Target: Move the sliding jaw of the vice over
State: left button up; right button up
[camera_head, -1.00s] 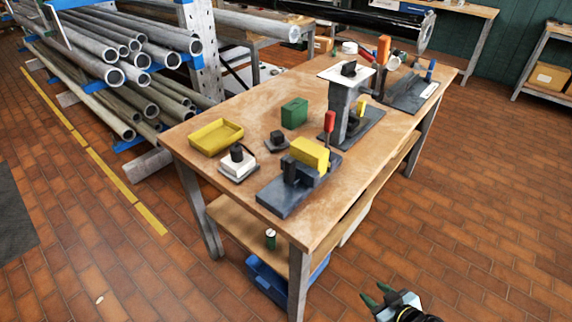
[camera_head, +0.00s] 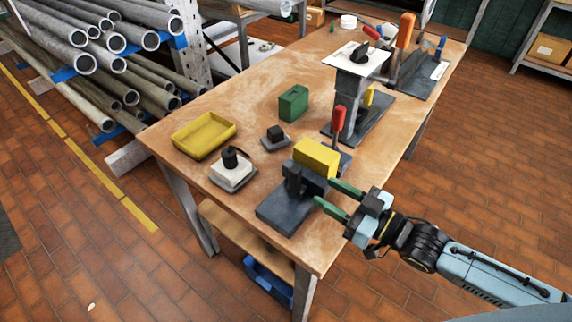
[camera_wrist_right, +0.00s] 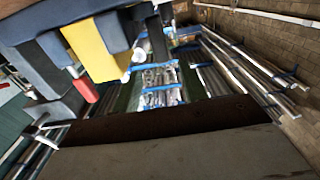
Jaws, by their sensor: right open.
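The vice stands at the near right edge of the workbench. It has a dark grey base (camera_head: 284,212), an upright dark jaw (camera_head: 293,180), a yellow block (camera_head: 317,157) and a red-handled lever (camera_head: 338,119) behind. I cannot tell for sure which part slides. My right gripper (camera_head: 323,190) is open, its green fingers pointing left at the vice's right side. The fingers overlap the vice's edge in the picture; contact cannot be made out. The right wrist view shows the yellow block (camera_wrist_right: 86,50) and dark vice parts close by at upper left. My left gripper is not in view.
On the workbench (camera_head: 243,95) are a yellow tray (camera_head: 203,136), a green box (camera_head: 293,103), a white-based block with a black knob (camera_head: 232,172) and a small dark block (camera_head: 275,138). A column with a white top (camera_head: 357,58) stands behind the vice. Pipe racks are at left.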

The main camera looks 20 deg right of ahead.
aim_at(299, 178)
jog(key=b+x, duration=0.1)
jog(key=x, duration=0.2)
jog(key=shift+s+a+f, duration=0.1)
jog(key=shift+b+x, duration=0.5)
jog(key=shift+x, duration=0.3)
jog(key=b+x, duration=0.2)
jog(key=x, duration=0.3)
jog(key=shift+w+a, duration=0.25)
jog(key=shift+w, duration=0.15)
jog(key=shift+w+a+b, duration=0.2)
jog(key=shift+w+b, duration=0.05)
jog(key=shift+b, duration=0.05)
jog(key=c, duration=0.9)
jog(key=shift+a, duration=0.1)
grip_shut()
jog(key=s+a+p, duration=0.2)
jog(key=shift+s+a, duration=0.1)
jog(key=shift+a, duration=0.25)
jog(key=shift+s+a, duration=0.15)
jog(key=shift+a, duration=0.05)
jog(key=o, duration=0.8)
grip_release()
jog(key=shift+s, duration=0.1)
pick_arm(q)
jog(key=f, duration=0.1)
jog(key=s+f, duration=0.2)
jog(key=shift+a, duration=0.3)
pick_arm(e)
jog(key=shift+o, duration=0.5)
